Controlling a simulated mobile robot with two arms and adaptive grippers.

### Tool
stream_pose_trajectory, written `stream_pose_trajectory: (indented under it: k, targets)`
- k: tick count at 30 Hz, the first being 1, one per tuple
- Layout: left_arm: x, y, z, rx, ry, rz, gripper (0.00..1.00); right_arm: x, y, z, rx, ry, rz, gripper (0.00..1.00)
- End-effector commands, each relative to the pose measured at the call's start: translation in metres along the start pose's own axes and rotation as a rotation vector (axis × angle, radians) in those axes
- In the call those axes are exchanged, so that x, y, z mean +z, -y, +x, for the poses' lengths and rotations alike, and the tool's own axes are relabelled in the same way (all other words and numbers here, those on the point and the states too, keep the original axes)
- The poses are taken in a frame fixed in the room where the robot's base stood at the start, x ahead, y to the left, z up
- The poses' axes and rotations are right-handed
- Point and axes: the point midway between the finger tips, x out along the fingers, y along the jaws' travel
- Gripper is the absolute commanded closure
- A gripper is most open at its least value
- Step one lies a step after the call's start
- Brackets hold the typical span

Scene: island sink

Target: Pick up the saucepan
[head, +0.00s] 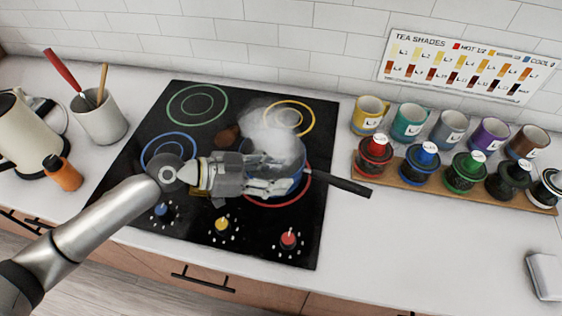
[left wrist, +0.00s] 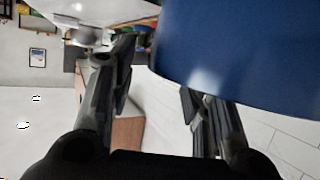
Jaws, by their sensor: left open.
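The saucepan (head: 299,184) is blue and stands on the right front burner of the black cooktop, with white steam over it. Its black handle (head: 343,183) points right, past the cooktop's edge. My left gripper (head: 283,184) comes in from the left and covers much of the pan in the head view. In the left wrist view the pan's blue wall (left wrist: 245,45) is close, at the upper right. The left fingers (left wrist: 157,85) are apart, with no handle seen between them. Whether they touch the pan I cannot tell. My right gripper is not in view.
A brown object (head: 228,136) is on the cooktop (head: 145,200). A utensil crock (head: 100,122), an orange bottle (head: 62,173) and a kettle (head: 22,130) stand left. Several mugs and lidded jars stand right, on or behind a wooden tray (head: 425,189). The front right counter is mostly clear.

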Motion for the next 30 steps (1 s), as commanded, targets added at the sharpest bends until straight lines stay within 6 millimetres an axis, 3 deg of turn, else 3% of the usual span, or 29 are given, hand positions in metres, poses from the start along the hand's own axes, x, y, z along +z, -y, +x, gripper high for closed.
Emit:
stream_pose_trajectory:
  k: [1,6,15,26,30]
  targets:
    - [-0.006,0.0,0.006,0.001,-0.002,-0.003,0.55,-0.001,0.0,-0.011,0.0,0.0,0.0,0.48]
    - [-0.003,0.001,0.025,0.0,-0.001,-0.001,0.55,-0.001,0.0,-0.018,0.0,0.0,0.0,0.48]
    - [0.0,0.0,0.03,-0.001,0.0,0.0,0.55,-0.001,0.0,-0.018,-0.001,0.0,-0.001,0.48]
    - [0.0,0.0,0.03,0.0,0.0,0.0,1.0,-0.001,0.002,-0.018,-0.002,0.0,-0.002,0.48]
    - [0.0,0.0,0.03,0.0,0.0,0.0,1.0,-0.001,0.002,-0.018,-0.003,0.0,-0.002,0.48]
